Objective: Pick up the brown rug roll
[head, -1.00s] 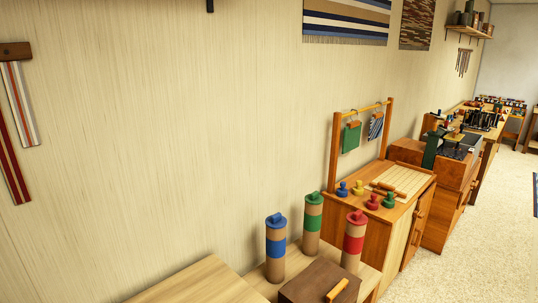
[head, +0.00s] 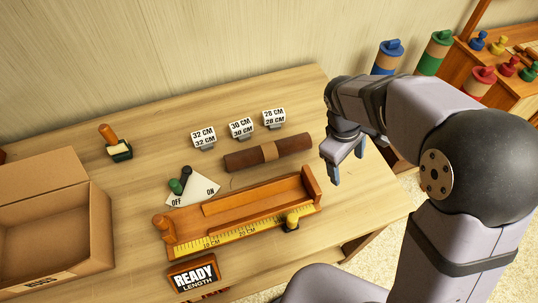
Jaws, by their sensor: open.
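The brown rug roll (head: 290,147) lies on the light wooden table, behind the wooden measuring trough. A lighter tan band wraps its middle. My gripper (head: 348,170) is to the right of the roll's right end, pointing down, with its fingers apart and nothing between them. A gap shows between the gripper and the roll in the head view. I cannot tell the gripper's exact height above the table.
The wooden trough with a yellow ruler (head: 239,233) lies in front of the roll. Number tags (head: 241,128) stand behind it.

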